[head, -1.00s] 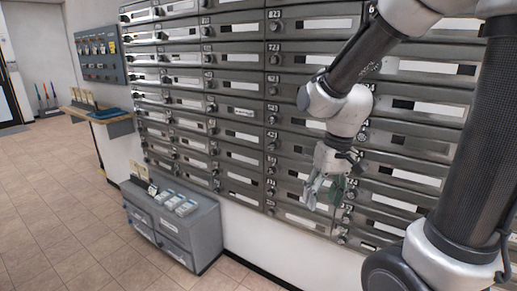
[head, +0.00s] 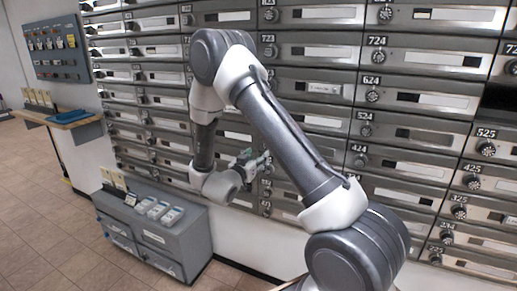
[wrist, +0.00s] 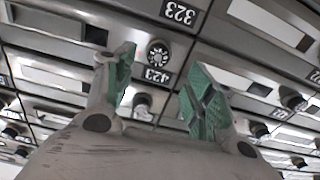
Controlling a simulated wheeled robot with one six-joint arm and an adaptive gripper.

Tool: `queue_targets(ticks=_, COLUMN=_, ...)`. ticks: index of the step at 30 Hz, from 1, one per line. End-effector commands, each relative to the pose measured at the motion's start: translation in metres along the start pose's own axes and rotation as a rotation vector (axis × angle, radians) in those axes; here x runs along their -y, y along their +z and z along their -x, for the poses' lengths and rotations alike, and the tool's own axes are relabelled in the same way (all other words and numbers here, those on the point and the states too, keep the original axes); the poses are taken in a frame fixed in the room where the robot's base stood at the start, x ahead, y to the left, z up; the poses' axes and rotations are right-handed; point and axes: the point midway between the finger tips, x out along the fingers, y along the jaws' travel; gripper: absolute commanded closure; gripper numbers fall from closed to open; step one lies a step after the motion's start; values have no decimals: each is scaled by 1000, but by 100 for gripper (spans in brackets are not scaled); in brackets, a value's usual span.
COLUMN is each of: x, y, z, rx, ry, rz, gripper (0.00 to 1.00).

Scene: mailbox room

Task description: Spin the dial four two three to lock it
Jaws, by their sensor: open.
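The round dial under the 423 label (wrist: 158,52) is on a grey mailbox door. In the upside-down wrist view it lies between my fingers, near their tips. Its number plate, 423 (wrist: 157,76), is just below it in the picture. My gripper (wrist: 158,62) is open, with one green-padded finger on each side and space between them; I see no contact with the dial. In the head view my gripper (head: 262,161) is in front of the lower mailbox rows, and it and my arm hide the 423 dial there.
Another dial (wrist: 143,101) is close by, nearer my palm. The 323 plate (wrist: 180,12) is at the top. Mailbox doors with dials fill the wall. A grey cabinet (head: 165,240) stands below left, and a wooden shelf (head: 62,119) is farther left. The floor at left is clear.

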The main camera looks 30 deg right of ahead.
Motion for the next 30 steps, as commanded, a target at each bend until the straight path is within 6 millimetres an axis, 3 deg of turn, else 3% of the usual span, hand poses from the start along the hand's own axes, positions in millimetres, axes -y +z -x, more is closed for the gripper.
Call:
queue_targets(ticks=4, x=-1, y=-6, z=-12, rx=-22, ry=7, rz=11, gripper=45)
queue_targets(ticks=15, x=-1, y=-6, z=-69, rx=-20, ry=5, rz=10, gripper=45)
queue_targets(ticks=26, x=0, y=-7, z=-78, rx=-20, ry=1, rz=12, gripper=45)
queue_targets(ticks=30, x=0, y=-7, z=-78, rx=-20, ry=1, rz=12, gripper=67)
